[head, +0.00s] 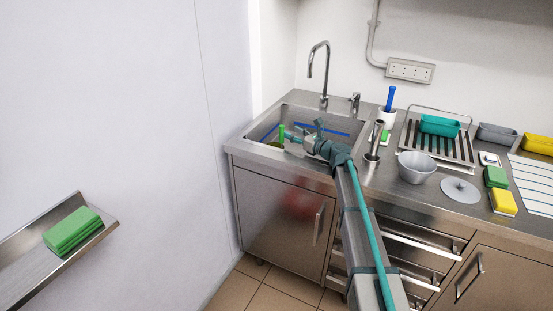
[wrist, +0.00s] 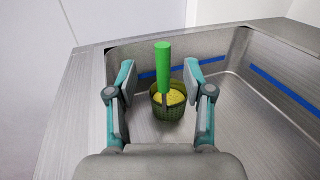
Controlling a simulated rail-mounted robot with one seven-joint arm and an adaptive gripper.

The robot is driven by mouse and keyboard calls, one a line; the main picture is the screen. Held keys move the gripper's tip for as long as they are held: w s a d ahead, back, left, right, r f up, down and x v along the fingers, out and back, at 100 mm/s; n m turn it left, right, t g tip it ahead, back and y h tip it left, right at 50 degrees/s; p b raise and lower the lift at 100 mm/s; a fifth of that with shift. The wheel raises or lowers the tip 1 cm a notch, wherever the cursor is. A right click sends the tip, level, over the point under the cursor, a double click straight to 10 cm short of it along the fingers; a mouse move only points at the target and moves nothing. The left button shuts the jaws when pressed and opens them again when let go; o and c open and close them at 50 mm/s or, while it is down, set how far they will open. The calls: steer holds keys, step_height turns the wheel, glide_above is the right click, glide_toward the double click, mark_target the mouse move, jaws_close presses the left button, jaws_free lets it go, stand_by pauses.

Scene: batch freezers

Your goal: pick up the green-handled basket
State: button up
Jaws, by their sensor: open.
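The green-handled basket (wrist: 167,106) stands in the sink (wrist: 225,115), near its left wall in the wrist view. Its bright green handle (wrist: 163,68) points up, and something yellow lies inside the mesh. In the head view the green handle (head: 281,133) shows at the sink's left side, and the basket's body is mostly hidden by my arm and the rim. My gripper (wrist: 161,82) is open over the sink, with one finger on each side of the handle in the picture. Neither finger appears to touch it. In the head view my gripper (head: 296,141) is small and partly unclear.
A tap (head: 325,70) rises behind the sink. A metal cylinder (head: 375,140), a grey bowl (head: 417,166) and a drying rack (head: 436,145) with a teal tub (head: 440,125) stand right of the sink. A wall closes off the left side.

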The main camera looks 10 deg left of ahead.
mark_target(283, 127)
steer(key=p+x, duration=0.1)
steer(key=x, duration=0.5)
steer(key=shift+w+a+p, duration=0.1)
steer(key=shift+w+p, duration=0.25)
steer(key=shift+w, duration=0.05)
steer(key=shift+w+a+f, duration=0.1)
steer(key=shift+w+a, duration=0.1)
steer(key=shift+a, duration=0.2)
steer(key=shift+c, duration=0.2)
jaws_close()
